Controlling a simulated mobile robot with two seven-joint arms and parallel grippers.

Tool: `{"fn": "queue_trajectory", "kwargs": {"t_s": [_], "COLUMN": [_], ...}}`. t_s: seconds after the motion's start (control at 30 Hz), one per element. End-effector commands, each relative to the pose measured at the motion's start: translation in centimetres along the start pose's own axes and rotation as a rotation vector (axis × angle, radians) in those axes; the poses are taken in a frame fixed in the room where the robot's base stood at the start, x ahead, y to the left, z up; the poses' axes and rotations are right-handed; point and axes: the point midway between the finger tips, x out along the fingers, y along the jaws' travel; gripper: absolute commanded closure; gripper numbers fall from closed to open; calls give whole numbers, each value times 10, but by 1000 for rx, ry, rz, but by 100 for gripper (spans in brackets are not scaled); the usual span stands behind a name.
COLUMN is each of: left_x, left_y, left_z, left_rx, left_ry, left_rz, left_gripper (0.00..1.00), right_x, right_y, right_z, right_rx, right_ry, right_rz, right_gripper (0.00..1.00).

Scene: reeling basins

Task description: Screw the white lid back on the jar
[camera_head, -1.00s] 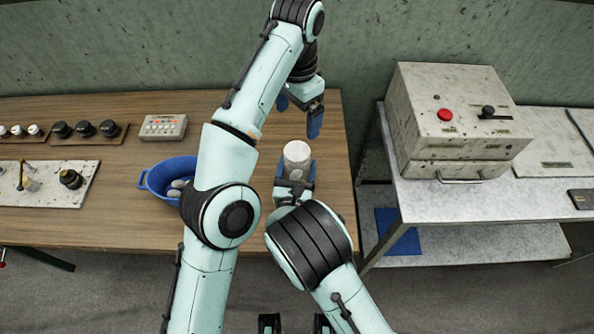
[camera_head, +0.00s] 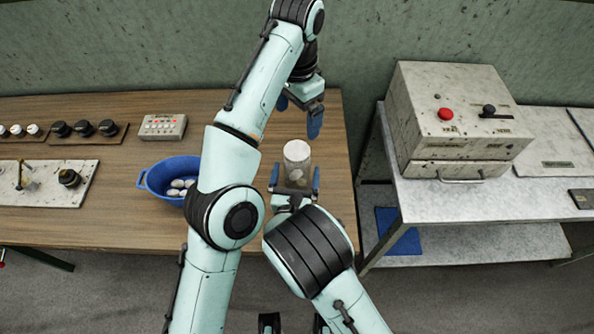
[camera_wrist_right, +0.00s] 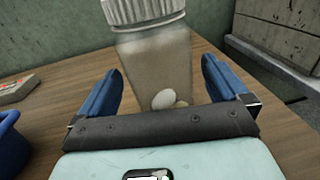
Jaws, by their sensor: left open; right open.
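The clear jar (camera_head: 298,172) stands upright on the wooden table, and a few pale rounded pieces show inside it. The white ribbed lid (camera_head: 297,151) sits on its mouth; whether it is tight I cannot tell. In the right wrist view the jar (camera_wrist_right: 158,65) and lid (camera_wrist_right: 142,10) are just beyond my fingers. My right gripper (camera_head: 295,180) is open at the jar's near side, its blue fingers apart from the glass; it also shows in the wrist view (camera_wrist_right: 162,85). My left gripper (camera_head: 300,115) is open above and behind the jar, holding nothing.
A blue basin (camera_head: 150,182) with pale cocoons stands left of my left arm. A control box (camera_head: 163,127) and black knobs (camera_head: 84,128) lie further left. A grey machine (camera_head: 455,120) stands on a separate metal table to the right. Table right of the jar is clear.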

Motion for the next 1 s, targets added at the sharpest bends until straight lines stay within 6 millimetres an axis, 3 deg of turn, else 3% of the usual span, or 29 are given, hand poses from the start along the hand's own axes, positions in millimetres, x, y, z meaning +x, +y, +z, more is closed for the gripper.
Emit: {"fn": "queue_trajectory", "kwargs": {"t_s": [0.2,0.43,0.63,1.0], "left_x": [13,21,23,23], "left_y": [2,3,3,3], "left_z": [1,2,2,2], "left_rx": [0,0,0,0], "left_ry": [-4,-6,-7,-7], "left_rz": [5,7,8,8], "left_gripper": [4,4,4,4], "right_x": [-52,-94,-109,-110], "right_y": [2,1,0,0], "right_z": [-2,-2,0,0], "right_rx": [1,0,0,0], "right_ry": [3,2,0,0], "right_rz": [6,4,2,1], "right_gripper": [0,0,0,0]}}
